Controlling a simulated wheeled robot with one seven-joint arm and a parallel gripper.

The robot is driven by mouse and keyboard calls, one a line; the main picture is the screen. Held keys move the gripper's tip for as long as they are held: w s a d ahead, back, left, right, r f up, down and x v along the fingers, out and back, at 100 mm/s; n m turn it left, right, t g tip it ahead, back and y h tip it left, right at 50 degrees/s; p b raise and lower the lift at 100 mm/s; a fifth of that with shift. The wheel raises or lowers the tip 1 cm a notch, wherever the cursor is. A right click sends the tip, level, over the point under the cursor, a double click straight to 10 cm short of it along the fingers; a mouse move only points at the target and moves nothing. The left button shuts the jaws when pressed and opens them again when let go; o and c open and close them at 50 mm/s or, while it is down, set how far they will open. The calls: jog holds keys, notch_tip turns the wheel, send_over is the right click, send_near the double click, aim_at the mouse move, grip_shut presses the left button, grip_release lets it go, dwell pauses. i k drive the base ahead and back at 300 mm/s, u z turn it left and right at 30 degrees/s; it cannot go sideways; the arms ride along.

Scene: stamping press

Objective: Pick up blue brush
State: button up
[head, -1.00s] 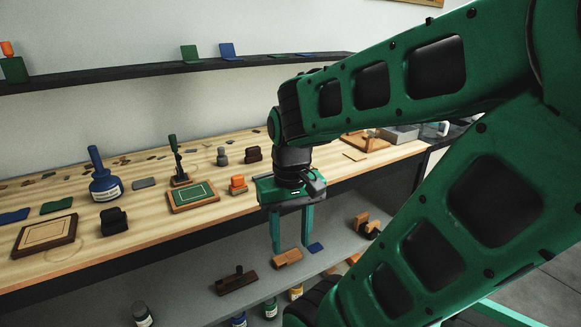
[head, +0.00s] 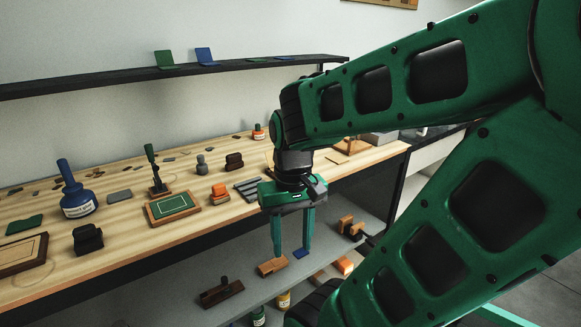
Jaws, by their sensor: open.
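My gripper (head: 292,249) is open and empty, with its two green fingers pointing down in front of the bench edge. A small flat blue piece (head: 300,253) shows on the lower shelf near the fingertips. It is too small to tell whether it is the blue brush. A brown wooden block (head: 272,267) lies to its left on the same shelf. The fingers appear above these things, but the height gap cannot be judged. No other thing in view is clearly a blue brush. My arm hides part of the bench and shelf.
The wooden bench top (head: 120,257) holds a blue bottle (head: 78,202), a green framed pad (head: 173,208) and several stamps. The grey lower shelf (head: 330,235) holds wooden tools and bottles. A dark wall shelf (head: 120,79) runs behind. Grey floor lies at right.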

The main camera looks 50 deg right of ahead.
aim_at(71, 186)
jog(key=u, duration=0.15)
jog(key=k, duration=0.5)
jog(key=u, duration=0.45)
jog(key=i, duration=1.65)
jog(key=z, duration=0.65)
